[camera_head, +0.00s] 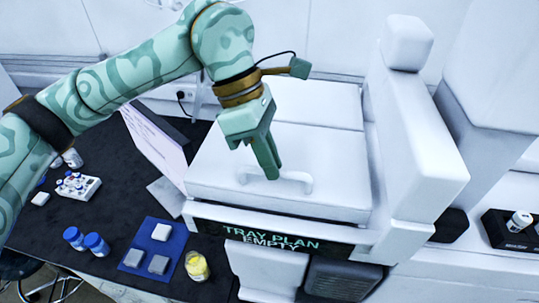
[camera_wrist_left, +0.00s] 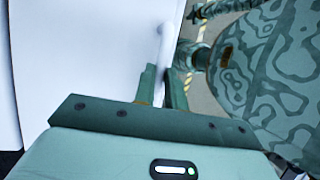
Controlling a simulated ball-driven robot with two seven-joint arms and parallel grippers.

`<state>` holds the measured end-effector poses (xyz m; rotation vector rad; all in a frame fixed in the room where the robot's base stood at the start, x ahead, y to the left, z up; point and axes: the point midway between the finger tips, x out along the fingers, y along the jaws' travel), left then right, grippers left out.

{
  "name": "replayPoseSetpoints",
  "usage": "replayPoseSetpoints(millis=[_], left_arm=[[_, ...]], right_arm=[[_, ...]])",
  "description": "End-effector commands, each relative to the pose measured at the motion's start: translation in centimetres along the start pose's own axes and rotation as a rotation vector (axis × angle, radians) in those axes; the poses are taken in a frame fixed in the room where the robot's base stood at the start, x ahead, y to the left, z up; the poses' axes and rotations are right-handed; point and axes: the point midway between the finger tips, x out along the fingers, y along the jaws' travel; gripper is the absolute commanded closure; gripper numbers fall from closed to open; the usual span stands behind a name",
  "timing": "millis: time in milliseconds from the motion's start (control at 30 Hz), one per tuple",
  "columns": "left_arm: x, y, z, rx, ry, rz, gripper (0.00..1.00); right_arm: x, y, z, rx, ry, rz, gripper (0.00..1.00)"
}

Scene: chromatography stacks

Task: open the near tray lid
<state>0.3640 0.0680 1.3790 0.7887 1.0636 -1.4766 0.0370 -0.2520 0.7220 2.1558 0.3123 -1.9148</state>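The near tray lid (camera_head: 330,160) is a white padded-looking panel on the front of the white machine. It lies flat and looks closed, with a white arched handle (camera_head: 298,178) near its front edge. My left gripper (camera_head: 268,172) points down at the left part of this handle. In the left wrist view the handle (camera_wrist_left: 164,42) runs up from between the two green fingertips (camera_wrist_left: 162,82), which look closed on it. The fingers hide part of the handle. My right gripper is in neither view.
A second white lid (camera_head: 320,105) lies behind the near one. A sign (camera_head: 272,242) reading "TRAY PLAN EMPTY" is on the machine's front. A white block post (camera_head: 412,150) rises at right. Blue-capped jars (camera_head: 96,243), a blue mat (camera_head: 150,233) and a yellow jar (camera_head: 197,266) stand front left.

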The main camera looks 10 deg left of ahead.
Motion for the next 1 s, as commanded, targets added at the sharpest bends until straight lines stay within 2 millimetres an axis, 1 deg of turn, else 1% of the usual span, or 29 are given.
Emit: replayPoseSetpoints(millis=[233, 433, 600, 800, 1000], left_arm=[[-0.9, 0.2, 0.3, -0.018, 0.001, -0.034, 1.00], [-3.0, 0.7, 1.3, -0.061, 0.000, -0.133, 1.00], [-5.2, 1.6, 2.2, -0.100, 0.000, -0.231, 1.00], [-7.3, 3.1, 3.0, -0.097, 0.000, -0.224, 1.00], [-8.7, 4.4, 3.6, -0.097, 0.001, -0.222, 1.00]], right_arm=[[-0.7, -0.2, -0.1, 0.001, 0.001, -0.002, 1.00], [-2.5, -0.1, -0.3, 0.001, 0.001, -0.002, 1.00], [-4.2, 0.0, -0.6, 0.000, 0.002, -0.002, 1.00], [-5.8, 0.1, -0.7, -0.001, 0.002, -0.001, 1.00], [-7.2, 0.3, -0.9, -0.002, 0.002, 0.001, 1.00]])
